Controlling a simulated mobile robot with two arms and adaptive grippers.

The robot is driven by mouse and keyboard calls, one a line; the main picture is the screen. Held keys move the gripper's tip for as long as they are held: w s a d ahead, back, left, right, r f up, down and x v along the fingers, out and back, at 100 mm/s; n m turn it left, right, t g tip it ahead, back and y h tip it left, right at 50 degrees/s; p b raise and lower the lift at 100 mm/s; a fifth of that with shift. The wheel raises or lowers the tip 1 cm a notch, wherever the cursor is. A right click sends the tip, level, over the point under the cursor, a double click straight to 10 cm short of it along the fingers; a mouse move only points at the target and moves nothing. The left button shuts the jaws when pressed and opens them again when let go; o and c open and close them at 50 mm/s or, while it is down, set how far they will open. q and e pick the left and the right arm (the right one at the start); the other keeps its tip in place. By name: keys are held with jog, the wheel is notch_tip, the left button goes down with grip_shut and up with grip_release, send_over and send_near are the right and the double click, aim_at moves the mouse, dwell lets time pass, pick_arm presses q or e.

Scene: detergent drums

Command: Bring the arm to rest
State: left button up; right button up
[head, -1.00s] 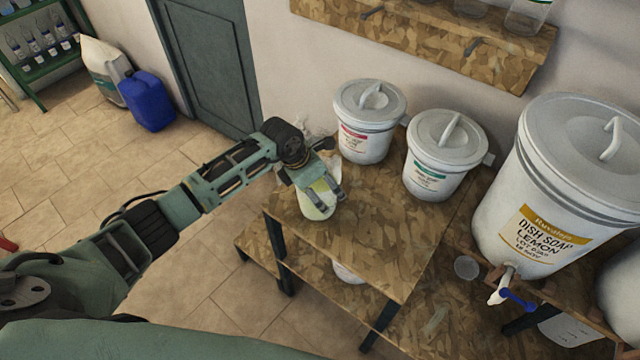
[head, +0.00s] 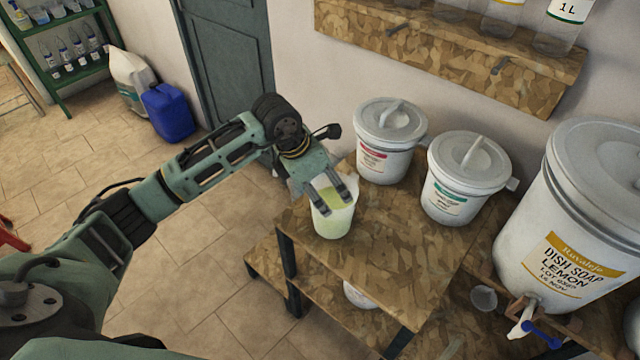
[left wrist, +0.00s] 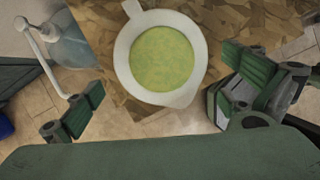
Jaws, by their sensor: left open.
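My left gripper (head: 329,192) is open above and just behind a white jug (head: 333,222) holding yellow-green liquid. The jug stands upright near the left edge of the wooden stand (head: 420,262). In the left wrist view the jug (left wrist: 123,60) shows from above between the spread fingers (left wrist: 160,108), with no finger closed on it. Its liquid surface is level. My right gripper is in neither view.
Two white lidded drums (head: 388,140) (head: 462,185) stand behind the jug. A large dish soap drum (head: 580,225) with a blue-handled tap stands at right. A wall shelf (head: 450,55) is above.

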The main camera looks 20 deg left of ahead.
pick_arm(q)
jog(key=shift+v, duration=1.05)
